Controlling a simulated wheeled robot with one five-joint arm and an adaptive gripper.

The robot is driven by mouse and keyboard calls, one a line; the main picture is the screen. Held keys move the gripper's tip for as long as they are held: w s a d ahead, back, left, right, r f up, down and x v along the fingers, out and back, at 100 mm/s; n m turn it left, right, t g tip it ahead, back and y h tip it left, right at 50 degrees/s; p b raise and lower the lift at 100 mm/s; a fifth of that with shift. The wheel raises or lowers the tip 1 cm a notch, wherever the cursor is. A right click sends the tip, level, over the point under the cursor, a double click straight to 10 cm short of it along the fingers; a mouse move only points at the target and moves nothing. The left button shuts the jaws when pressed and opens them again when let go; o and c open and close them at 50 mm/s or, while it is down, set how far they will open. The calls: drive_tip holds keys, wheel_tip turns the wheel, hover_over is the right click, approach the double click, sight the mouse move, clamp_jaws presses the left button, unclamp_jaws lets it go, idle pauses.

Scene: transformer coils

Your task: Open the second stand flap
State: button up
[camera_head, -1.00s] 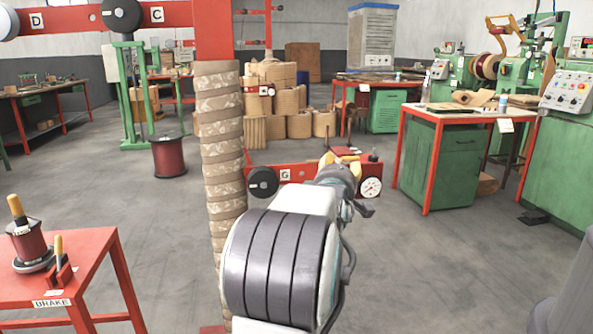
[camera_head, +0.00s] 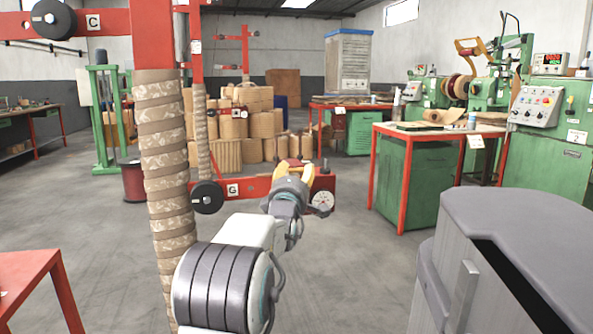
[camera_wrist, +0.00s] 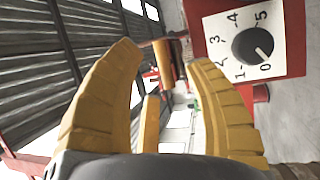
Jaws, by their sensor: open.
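My gripper (camera_head: 294,170) reaches forward in the middle of the head view, its yellow fingers apart. In the wrist view the gripper (camera_wrist: 165,55) is open, and nothing is visibly clamped between its fingers. A red-framed stand (camera_head: 404,175) with a green cabinet stands ahead to the right, apart from my gripper. Its white tag (camera_head: 475,141) seems to read 2. The cabinet's green front (camera_head: 435,180) looks closed, but I cannot tell which panel is a flap. A red bar (camera_head: 258,187) tagged G, with a black knob, lies behind my arm.
A grey bin-like body (camera_head: 515,230) with a dark slot stands close at the lower right. A wrapped column (camera_head: 163,170) rises left of my arm. A red table (camera_head: 25,275) is at the lower left. A numbered dial (camera_wrist: 257,47) is near the gripper. Grey floor lies open before the stand.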

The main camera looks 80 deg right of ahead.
sight(297, 170)
drive_tip(key=shift+d+r, duration=0.15)
drive_tip(key=shift+d, duration=0.65)
drive_tip(key=shift+d+r, duration=0.15)
drive_tip(key=shift+d, duration=0.65)
clamp_jaws()
